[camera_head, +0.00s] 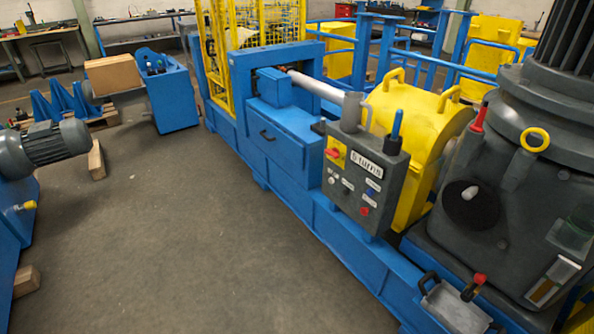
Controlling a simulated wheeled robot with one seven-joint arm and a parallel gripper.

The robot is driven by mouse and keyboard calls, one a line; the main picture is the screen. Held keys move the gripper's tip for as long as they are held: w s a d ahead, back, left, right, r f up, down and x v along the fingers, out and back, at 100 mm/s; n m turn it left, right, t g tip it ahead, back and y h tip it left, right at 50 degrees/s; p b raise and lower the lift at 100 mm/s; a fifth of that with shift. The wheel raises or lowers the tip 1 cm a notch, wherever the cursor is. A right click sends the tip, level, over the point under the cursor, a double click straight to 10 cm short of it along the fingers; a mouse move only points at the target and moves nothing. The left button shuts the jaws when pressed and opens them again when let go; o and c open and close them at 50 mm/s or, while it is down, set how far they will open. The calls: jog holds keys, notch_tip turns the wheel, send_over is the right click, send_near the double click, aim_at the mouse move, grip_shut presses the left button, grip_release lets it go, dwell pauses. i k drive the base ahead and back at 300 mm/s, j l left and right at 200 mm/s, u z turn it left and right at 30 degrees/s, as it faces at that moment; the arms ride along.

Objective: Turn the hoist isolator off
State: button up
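A grey control box (355,195) stands on the blue machine frame right of the middle. On its upper left is a red handle on a yellow plate (334,154), which looks like an isolator switch. The handle seems to lie roughly level, but it is too small to tell its position for sure. No label that names the hoist is readable. My gripper is not in view.
The box also carries a white label (367,164), small buttons and a red knob (365,211). A yellow guard (420,140) is behind it and a dark grey housing (470,230) to the right. A metal tray (455,306) sits low in front.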

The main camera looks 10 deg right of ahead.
aim_at(334, 153)
jog(key=i+z, duration=0.15)
jog(key=i, duration=0.15)
jog(key=i+j+z, duration=0.15)
jog(key=i+j, duration=0.4)
jog(key=i+j+z, duration=0.1)
jog(key=i+j, duration=0.3)
jog(key=j, duration=0.15)
jog(key=i+j, duration=0.4)
jog(key=i+j+z, duration=0.15)
jog(key=i+j, duration=0.2)
jog(key=j, duration=0.25)
